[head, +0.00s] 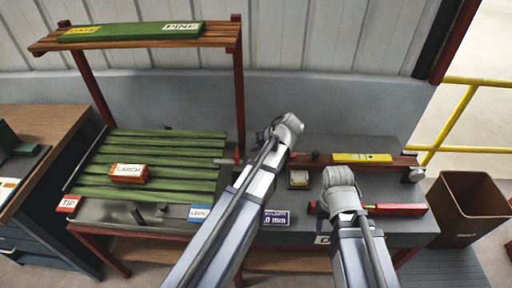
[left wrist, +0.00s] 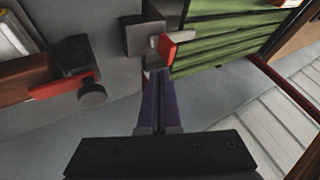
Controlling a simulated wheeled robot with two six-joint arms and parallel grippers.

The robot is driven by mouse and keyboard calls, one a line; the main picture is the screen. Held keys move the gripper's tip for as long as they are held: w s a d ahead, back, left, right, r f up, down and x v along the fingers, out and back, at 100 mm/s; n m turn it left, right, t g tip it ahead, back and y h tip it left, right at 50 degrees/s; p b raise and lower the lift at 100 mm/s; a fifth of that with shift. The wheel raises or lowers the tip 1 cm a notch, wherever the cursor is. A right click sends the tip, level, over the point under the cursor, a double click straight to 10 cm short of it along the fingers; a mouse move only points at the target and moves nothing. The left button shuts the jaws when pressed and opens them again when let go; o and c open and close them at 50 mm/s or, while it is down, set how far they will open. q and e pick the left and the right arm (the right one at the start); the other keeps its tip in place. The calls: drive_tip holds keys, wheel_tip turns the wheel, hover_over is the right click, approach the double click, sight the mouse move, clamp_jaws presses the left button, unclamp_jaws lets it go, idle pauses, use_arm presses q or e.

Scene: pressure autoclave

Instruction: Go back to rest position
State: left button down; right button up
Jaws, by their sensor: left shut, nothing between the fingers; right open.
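My left gripper (left wrist: 158,105) is shut and empty in the left wrist view. Its fingertips are close to a grey block with a small red-ended lever (left wrist: 178,38); I cannot tell whether they touch. My right arm (head: 358,240) reaches over the bench on the right. Only its bent links show, and its gripper is hidden behind them.
A rack of green slats (head: 165,150) carries an orange LARCH block (head: 128,173), below a raised wooden shelf (head: 135,39). A yellow level (head: 362,158) and a red level (head: 395,210) lie on the right bench. A brown bin (head: 470,205) stands far right.

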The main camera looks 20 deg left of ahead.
idle(0.4)
use_arm(q)
drive_tip(key=s+d+f+m+g+h, duration=0.3)
drive_tip(key=s+d+m, duration=0.5)
drive_tip(key=s+d, duration=0.9)
drive_tip(key=s+f+h, duration=0.1)
drive_tip(key=s+h, duration=0.1)
drive_tip(key=s, duration=0.1)
drive_tip(key=shift+s+d+f+h, duration=0.2)
drive_tip(key=shift+s+h, duration=0.1)
